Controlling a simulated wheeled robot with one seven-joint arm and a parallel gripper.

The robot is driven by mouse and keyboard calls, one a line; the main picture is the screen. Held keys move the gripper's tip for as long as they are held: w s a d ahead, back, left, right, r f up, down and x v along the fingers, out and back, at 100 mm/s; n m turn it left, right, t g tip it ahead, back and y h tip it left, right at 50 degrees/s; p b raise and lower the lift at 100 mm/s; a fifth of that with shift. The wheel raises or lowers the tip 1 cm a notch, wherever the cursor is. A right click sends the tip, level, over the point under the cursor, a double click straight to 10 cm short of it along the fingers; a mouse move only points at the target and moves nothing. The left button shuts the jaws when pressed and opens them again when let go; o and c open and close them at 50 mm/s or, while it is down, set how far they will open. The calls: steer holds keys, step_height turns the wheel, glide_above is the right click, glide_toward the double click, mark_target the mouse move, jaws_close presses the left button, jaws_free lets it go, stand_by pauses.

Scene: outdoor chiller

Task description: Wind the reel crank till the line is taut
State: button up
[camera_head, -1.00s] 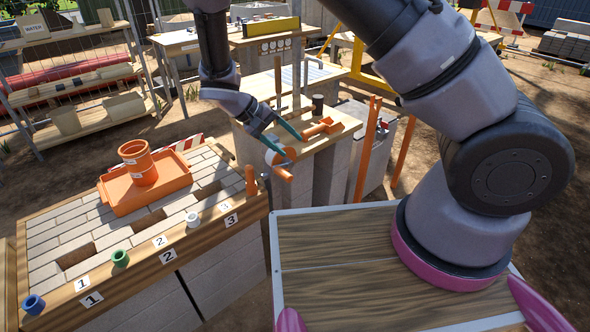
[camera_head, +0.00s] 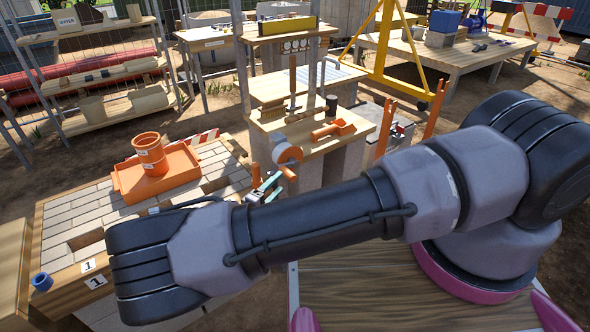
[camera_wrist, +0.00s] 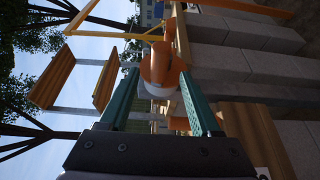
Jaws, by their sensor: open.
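An orange rounded part with a pale piece, seemingly the reel (camera_wrist: 160,66), appears between and beyond the fingertips. I cannot tell whether they touch. I cannot make out the line.
The bench top (camera_head: 340,142) holds an orange tool (camera_head: 333,130), a brush (camera_head: 293,100) and a dark cylinder (camera_head: 331,104). Orange posts (camera_head: 386,126) stand right of it. A brick-topped table (camera_head: 75,215) at left holds an orange tray (camera_head: 128,182) and pot (camera_head: 150,154).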

steer(key=x, duration=1)
steer(key=shift+s, duration=0.1)
jaws_close()
stand_by(1.1)
